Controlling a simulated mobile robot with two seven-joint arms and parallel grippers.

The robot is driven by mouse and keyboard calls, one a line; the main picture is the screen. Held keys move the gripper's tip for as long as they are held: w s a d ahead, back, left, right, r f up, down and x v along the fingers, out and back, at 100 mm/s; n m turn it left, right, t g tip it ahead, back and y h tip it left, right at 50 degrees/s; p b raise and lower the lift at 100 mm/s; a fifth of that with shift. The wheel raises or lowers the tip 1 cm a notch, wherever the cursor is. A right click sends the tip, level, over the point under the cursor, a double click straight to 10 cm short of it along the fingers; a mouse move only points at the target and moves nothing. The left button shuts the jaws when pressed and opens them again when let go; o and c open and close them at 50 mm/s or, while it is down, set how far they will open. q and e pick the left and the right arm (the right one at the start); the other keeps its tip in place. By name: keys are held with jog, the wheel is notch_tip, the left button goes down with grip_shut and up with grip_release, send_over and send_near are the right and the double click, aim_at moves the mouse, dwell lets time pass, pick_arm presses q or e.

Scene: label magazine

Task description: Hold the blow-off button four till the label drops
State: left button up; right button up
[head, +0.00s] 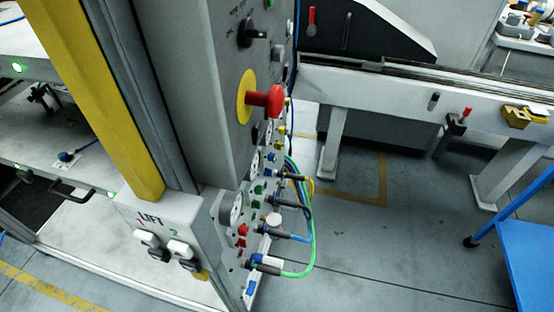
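Neither of my grippers shows in the head view. A grey machine cabinet (180,90) stands left of the middle, and its narrow control side (262,225) is seen at a steep angle. That side carries small green, red, blue and white fittings or buttons, round gauges (236,210) and plugged hoses (312,225). I cannot tell which of them is blow-off button four. No label can be made out.
A red mushroom button (270,100) on a yellow disc and a black rotary switch (252,33) stick out from the cabinet. A box marked LIFT (165,235) sits lower left. A conveyor frame (400,95) runs behind. A blue cart (525,255) stands at right. The floor between (400,240) is clear.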

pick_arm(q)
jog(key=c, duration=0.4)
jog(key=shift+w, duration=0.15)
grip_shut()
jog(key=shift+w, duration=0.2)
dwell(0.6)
